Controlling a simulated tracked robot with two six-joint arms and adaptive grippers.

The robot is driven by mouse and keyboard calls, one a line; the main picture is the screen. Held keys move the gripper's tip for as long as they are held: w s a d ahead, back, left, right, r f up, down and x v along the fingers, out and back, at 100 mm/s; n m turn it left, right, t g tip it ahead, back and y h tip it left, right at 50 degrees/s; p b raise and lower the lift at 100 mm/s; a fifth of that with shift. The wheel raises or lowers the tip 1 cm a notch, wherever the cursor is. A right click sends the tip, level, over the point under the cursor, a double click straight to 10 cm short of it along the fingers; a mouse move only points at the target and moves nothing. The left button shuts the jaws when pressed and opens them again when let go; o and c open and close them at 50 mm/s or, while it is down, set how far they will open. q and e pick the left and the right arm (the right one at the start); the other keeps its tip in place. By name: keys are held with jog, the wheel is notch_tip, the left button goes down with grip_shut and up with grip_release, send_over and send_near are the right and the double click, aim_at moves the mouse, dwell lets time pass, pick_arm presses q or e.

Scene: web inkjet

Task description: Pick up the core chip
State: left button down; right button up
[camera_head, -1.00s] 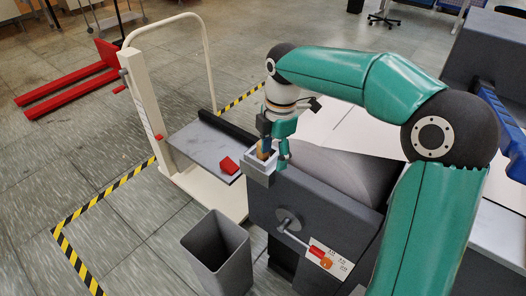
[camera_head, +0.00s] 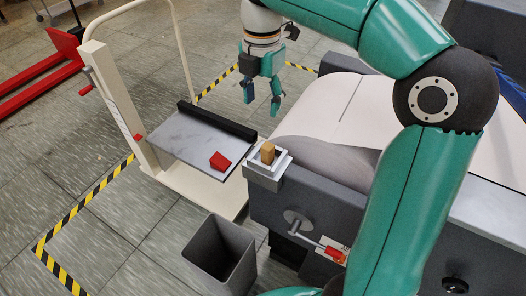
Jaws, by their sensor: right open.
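A small tan, cork-coloured piece (camera_head: 268,153), which looks like the core chip, stands upright in a small pale square tray (camera_head: 284,161). The tray sits on the near left corner of the dark grey machine. My right gripper (camera_head: 261,101) is open and empty, pointing down. In the picture it is above the tan piece and clearly apart from it. My left gripper is not in view.
A red wedge (camera_head: 220,161) lies on the lift cart's grey platform (camera_head: 185,140), left of the tray. A grey bin (camera_head: 220,253) stands on the floor in front. A red-handled crank (camera_head: 333,254) sticks out of the machine's front. A paper roll (camera_head: 318,160) lies behind the tray.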

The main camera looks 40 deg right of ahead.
aim_at(268, 146)
jog(key=f, duration=1)
jog(key=s+d+f+b, duration=0.1)
jog(key=f, duration=0.4)
jog(key=shift+f, duration=0.3)
jog(key=c, duration=1)
jog(key=shift+r, duration=0.1)
jog(key=shift+c, duration=0.2)
